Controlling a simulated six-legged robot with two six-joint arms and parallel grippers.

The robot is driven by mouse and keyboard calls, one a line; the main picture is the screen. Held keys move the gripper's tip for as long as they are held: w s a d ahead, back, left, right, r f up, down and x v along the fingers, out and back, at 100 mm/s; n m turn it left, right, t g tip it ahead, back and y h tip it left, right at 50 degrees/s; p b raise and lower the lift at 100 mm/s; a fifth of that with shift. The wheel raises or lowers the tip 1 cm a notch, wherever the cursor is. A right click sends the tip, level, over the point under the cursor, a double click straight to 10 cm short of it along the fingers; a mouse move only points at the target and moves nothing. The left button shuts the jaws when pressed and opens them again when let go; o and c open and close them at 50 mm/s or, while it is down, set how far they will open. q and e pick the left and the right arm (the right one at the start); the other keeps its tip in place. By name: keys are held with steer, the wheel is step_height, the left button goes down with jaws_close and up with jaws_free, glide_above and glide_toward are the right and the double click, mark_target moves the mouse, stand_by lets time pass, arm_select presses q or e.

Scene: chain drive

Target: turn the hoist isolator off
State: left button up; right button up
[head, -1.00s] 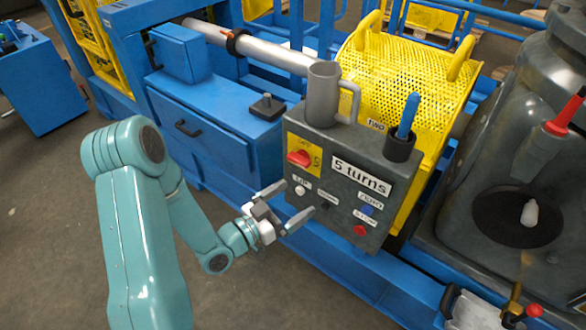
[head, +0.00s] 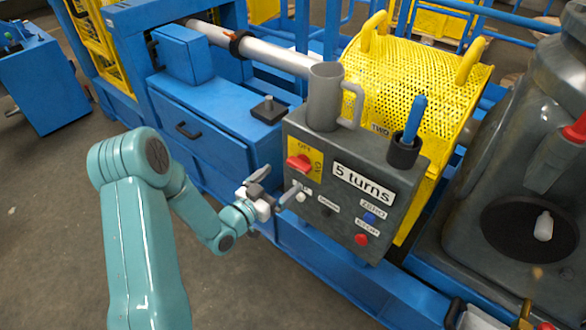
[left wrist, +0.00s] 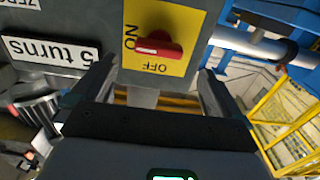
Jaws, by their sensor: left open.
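The hoist isolator is a red knob (head: 299,162) on a yellow plate (head: 303,152) marked OFF and ON, at the upper left of the grey control box (head: 350,205). In the left wrist view the red knob (left wrist: 158,46) lies crosswise, its pale-marked end towards ON. My left gripper (head: 279,183) is open and empty, just in front of and below the knob in the head view. In the left wrist view its fingers (left wrist: 155,85) stand on either side of the yellow plate, apart from the knob. My right gripper is not in view.
A grey mug (head: 323,97) and a dark cup with a blue handle (head: 403,150) stand on the box. A "5 turns" label (head: 363,184), blue button (head: 369,218) and red button (head: 361,239) are on its face. A blue cabinet (head: 205,140) stands left.

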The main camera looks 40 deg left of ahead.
mark_target(296, 168)
arm_select(q)
steer(key=w, duration=0.6)
steer(key=shift+d, duration=0.35)
steer(key=c, duration=1)
